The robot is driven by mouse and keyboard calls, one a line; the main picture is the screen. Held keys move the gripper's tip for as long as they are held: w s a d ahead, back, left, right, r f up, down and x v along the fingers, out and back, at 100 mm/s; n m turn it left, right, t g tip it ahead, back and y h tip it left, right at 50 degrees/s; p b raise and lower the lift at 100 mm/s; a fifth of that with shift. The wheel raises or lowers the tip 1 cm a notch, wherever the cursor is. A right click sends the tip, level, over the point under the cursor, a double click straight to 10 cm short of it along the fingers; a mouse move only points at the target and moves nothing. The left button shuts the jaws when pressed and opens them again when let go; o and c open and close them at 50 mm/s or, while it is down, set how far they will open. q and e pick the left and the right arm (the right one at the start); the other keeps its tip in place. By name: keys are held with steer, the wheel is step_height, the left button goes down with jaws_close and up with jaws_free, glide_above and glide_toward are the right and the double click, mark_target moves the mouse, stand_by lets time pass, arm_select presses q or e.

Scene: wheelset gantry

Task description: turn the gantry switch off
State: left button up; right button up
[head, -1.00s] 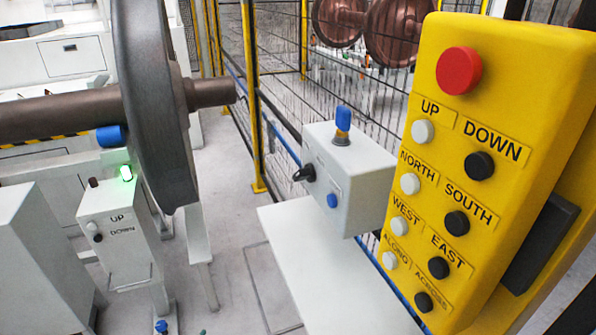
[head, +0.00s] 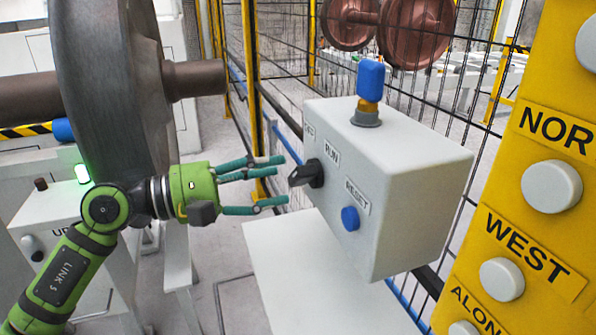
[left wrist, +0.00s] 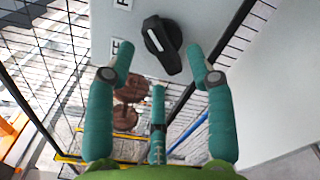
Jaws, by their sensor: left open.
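The gantry switch is a black rotary knob (head: 308,175) on the left face of a light grey control box (head: 420,170). Labels sit around it; RUN reads clearly, and another is partly cut off. My left gripper (head: 284,180) is open, its teal fingers pointing right at the knob, just short of it. In the left wrist view the knob (left wrist: 162,43) shows beyond the open fingertips (left wrist: 165,75), roughly between them and apart from them, with a white line along its handle. My right gripper is not in view.
A blue RESET button (head: 350,218) is below the knob, and a blue lamp (head: 370,78) tops the box. A yellow pendant (head: 560,110) stands close on the right. A wheelset (head: 115,90) is behind my left arm. A wire fence (head: 470,130) runs behind the box.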

mark_target(291, 173)
arm_select(q)
steer(key=p+x, duration=0.1)
steer(key=x, duration=0.4)
steer(key=shift+w, duration=0.1)
steer(key=c, duration=0.9)
steer(key=shift+r, duration=0.1)
steer(key=shift+c, duration=0.2)
